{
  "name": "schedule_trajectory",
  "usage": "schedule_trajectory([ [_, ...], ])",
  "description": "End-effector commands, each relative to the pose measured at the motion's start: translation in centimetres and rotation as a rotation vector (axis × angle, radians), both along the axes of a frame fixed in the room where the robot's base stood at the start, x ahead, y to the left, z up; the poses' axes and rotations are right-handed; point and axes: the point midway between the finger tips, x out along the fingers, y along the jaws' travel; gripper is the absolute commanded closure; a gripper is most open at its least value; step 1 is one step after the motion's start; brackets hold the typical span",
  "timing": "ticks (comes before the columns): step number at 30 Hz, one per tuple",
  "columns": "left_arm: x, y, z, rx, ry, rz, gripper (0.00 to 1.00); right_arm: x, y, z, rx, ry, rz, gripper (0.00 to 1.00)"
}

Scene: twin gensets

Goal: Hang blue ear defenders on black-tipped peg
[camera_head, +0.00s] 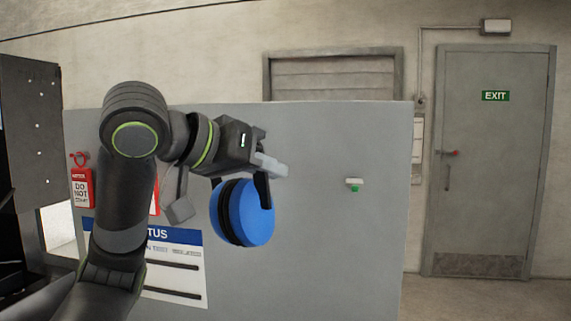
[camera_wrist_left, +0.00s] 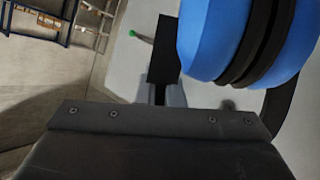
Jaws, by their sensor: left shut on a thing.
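The blue ear defenders (camera_head: 256,214) hang below my left gripper (camera_head: 272,168), with blue cups and dark pads between them. My left gripper is shut on their black headband, in front of the grey board. In the left wrist view the blue cups (camera_wrist_left: 215,38) fill the upper right, with the black band (camera_wrist_left: 163,58) at the fingers. A green-tipped peg (camera_head: 354,188) stands out from the board to the right, apart from the ear defenders. It also shows in the left wrist view (camera_wrist_left: 133,34). I cannot make out a black-tipped peg. My right gripper is out of view.
The grey board (camera_head: 325,245) is bare around the green-tipped peg. A red DO NOT START tag (camera_head: 82,188) and a status sheet (camera_head: 180,285) are on its left, partly behind my arm. A grey exit door (camera_head: 490,160) stands beyond at the right.

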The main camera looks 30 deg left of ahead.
Motion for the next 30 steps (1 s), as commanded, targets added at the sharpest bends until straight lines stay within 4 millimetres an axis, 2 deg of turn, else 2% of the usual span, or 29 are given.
schedule_trajectory([
  [6,0.6,0.2,0.0,-0.002,0.001,0.001,1.00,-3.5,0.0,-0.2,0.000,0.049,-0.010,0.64],
  [10,1.3,0.3,-0.1,-0.003,0.002,0.000,1.00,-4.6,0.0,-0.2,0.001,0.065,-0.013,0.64],
  [14,2.1,0.5,-0.2,-0.002,0.001,0.000,1.00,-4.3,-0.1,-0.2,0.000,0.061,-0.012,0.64],
  [21,3.4,0.9,-0.3,-0.003,0.001,0.001,1.00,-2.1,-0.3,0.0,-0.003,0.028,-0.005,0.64],
  [30,5.2,1.3,-0.5,-0.002,0.000,0.000,1.00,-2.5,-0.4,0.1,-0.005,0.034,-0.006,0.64],
])
